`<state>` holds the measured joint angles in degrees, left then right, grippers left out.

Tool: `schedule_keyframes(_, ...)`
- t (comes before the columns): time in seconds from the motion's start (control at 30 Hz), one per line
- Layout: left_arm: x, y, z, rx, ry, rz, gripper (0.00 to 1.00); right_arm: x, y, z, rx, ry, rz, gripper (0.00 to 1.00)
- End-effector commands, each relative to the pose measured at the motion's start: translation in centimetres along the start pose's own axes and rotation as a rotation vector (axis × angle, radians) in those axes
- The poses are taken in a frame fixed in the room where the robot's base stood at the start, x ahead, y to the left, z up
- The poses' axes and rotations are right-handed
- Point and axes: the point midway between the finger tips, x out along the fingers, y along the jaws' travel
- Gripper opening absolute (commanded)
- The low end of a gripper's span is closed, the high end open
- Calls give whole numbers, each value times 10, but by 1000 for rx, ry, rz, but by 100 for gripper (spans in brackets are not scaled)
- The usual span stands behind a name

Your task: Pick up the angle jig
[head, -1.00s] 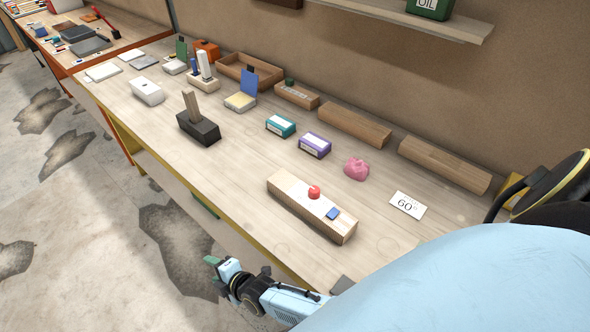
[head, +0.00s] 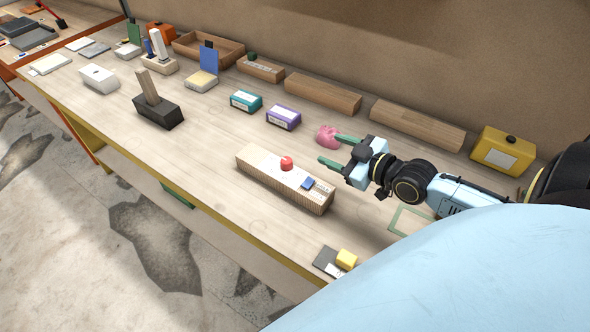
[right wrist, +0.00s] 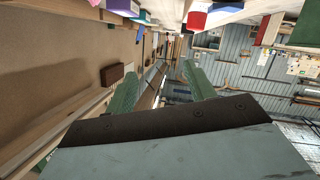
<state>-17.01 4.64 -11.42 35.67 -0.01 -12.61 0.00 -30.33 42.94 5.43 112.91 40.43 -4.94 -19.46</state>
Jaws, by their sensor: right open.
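My right gripper (head: 328,149) is over the right half of the bench, its two green fingers spread and pointing left. Nothing shows between the fingers in the right wrist view (right wrist: 160,88). I cannot tell for sure which object is the angle jig. One candidate is a black block (head: 160,112) with a slanted wooden piece (head: 147,86) standing in it, well to the left of the gripper. A long wooden block (head: 262,170) with a red knob (head: 287,163) and a blue piece (head: 308,183) lies just left of and nearer than the gripper. My left gripper is out of view.
A pink lump (head: 326,134) is close by the upper fingertip. Purple (head: 284,117) and teal (head: 246,100) boxes, wooden blocks (head: 322,94) and a yellow box (head: 502,152) stand behind. A green outline (head: 397,212) marks the bench. The left-centre bench front is clear.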

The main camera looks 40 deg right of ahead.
Motion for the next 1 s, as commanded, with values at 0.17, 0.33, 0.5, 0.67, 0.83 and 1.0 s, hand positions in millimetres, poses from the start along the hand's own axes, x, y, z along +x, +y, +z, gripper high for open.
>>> schedule_keyframes(0.17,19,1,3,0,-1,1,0,-18,-36,3,217,-87,-134,54)
schedule_keyframes(0.33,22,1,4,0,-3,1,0,-18,-46,1,284,-115,-165,54)
schedule_keyframes(0.5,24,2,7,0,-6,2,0,2,-49,2,287,-111,-163,54)
schedule_keyframes(0.67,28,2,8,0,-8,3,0,25,-52,5,286,-112,-162,54)
schedule_keyframes(0.83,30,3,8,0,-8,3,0,46,-56,7,286,-113,-162,54)
schedule_keyframes(1.0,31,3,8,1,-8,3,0,56,-59,8,283,-114,-163,54)
